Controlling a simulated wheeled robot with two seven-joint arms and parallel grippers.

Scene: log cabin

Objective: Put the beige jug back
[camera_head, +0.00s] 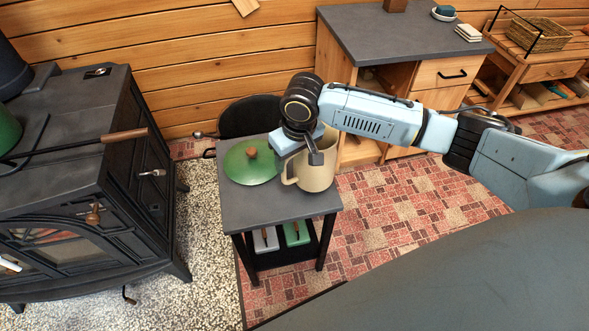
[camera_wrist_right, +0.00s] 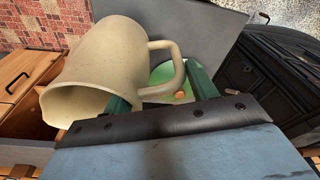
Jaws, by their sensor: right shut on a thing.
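The beige jug (camera_head: 315,175) is at the right side of the small grey-topped table (camera_head: 245,212), its handle toward the left. It looks upright; I cannot tell whether its base touches the tabletop or is just above it. My right gripper (camera_head: 301,152) is over it, shut on the jug at its handle side. In the right wrist view the jug (camera_wrist_right: 95,70) fills the upper left, its handle by the green fingers (camera_wrist_right: 160,95). My left gripper is not in view.
A green lid (camera_head: 250,165) with a wooden knob lies on the table, left of the jug. A black stove (camera_head: 75,120) stands at the left. A wooden cabinet with a grey top (camera_head: 400,42) stands behind right. A wicker basket (camera_head: 540,36) is farther right.

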